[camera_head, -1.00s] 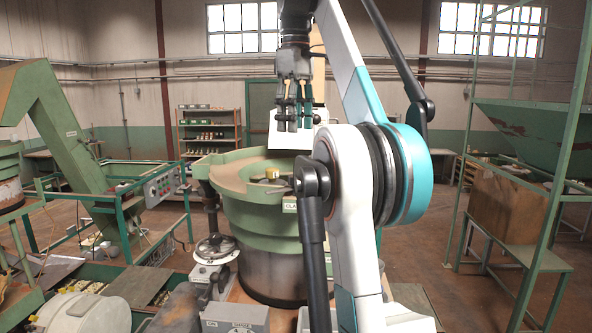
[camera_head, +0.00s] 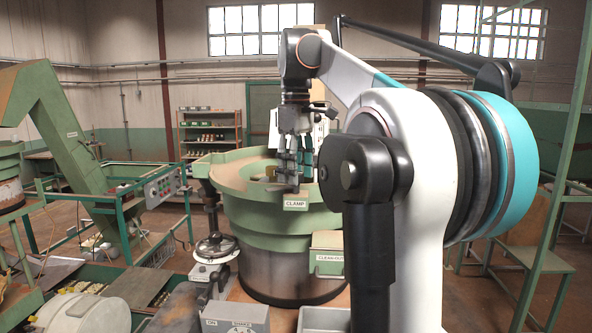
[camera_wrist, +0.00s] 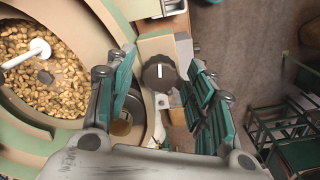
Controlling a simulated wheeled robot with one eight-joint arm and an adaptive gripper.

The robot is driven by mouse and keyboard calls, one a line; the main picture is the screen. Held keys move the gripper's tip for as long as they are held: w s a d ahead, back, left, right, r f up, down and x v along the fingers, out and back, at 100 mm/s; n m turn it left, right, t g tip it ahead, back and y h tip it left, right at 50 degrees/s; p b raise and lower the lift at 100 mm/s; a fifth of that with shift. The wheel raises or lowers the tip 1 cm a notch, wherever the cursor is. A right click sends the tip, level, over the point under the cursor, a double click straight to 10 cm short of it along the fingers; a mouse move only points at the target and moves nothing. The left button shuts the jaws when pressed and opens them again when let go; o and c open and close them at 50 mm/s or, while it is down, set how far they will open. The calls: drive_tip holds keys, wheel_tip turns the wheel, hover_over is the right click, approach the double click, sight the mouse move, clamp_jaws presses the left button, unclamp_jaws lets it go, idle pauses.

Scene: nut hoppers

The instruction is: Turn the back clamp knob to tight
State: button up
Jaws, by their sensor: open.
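A round black knob (camera_wrist: 159,73) with a white pointer line sits on a tan bracket beside the bowl's rim in the wrist view. The line runs roughly up and down in that picture; I see no readable tight mark. My gripper (camera_wrist: 162,64) is open, its teal-padded fingers left and right of the knob, apart from it. In the head view my gripper (camera_head: 294,165) hangs pointing down over the right part of the green bowl (camera_head: 232,180). The knob cannot be made out there. A plate reading CLAMP (camera_head: 296,204) is on the bowl's front.
Many nuts (camera_wrist: 60,60) lie in the bowl, with a white rod among them. A brass piece (camera_wrist: 121,127) is near the left finger. A handwheel (camera_head: 215,246), a grey control box (camera_head: 236,318) and a clean-out box (camera_head: 329,257) stand around the bowl's front.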

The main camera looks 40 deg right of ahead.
drive_tip(key=shift+f, duration=0.15)
drive_tip(key=shift+c, duration=0.6)
clamp_jaws()
drive_tip(key=m+p, duration=0.1)
drive_tip(key=m, duration=0.2)
drive_tip(key=shift+m, duration=0.4)
drive_tip(key=m, duration=0.3)
drive_tip(key=shift+m+p, duration=0.3)
drive_tip(key=shift+p, duration=0.05)
drive_tip(key=m, duration=0.4)
drive_tip(key=shift+m+p, duration=0.3)
drive_tip(key=shift+m, duration=1.9)
